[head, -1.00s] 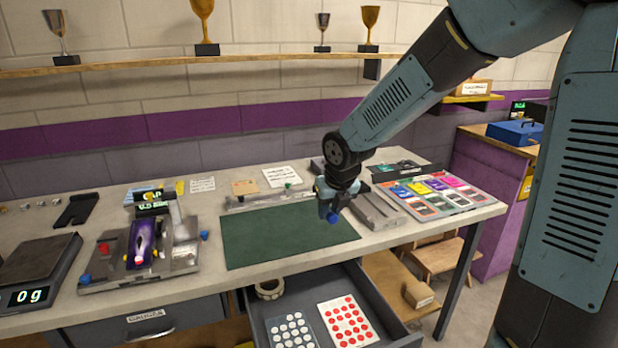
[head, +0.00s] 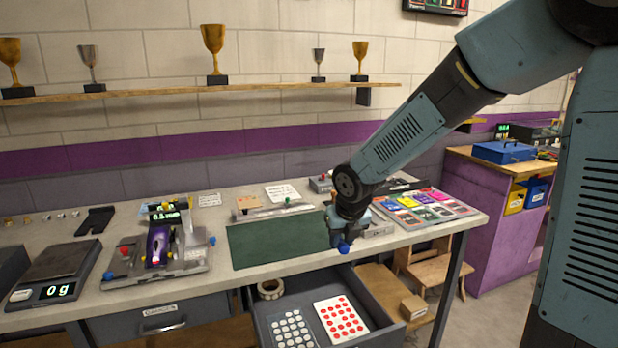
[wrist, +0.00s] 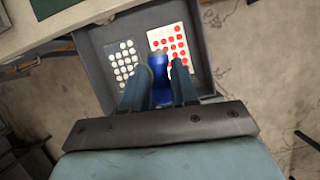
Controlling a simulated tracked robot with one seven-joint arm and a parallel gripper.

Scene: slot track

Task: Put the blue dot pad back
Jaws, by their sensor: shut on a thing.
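My gripper (head: 347,236) is shut on a bright blue, round-ended cylinder, which I take to be the blue dot pad (head: 343,247). In the wrist view the blue pad (wrist: 160,82) stands between my two teal fingers, its lower part partly hidden by them. My gripper holds it above the open grey drawer (wrist: 195,15). In the drawer lie a sheet of white dots (head: 290,331) on the left and a white sheet of red dots (head: 341,318) on the right. In the wrist view the pad's tip overlaps the near part of the red-dot sheet (wrist: 168,41).
The green mat (head: 278,240) on the bench is bare. A metal fixture (head: 160,250) and a scale (head: 58,270) stand to the left; coloured cards (head: 425,208) lie to the right.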

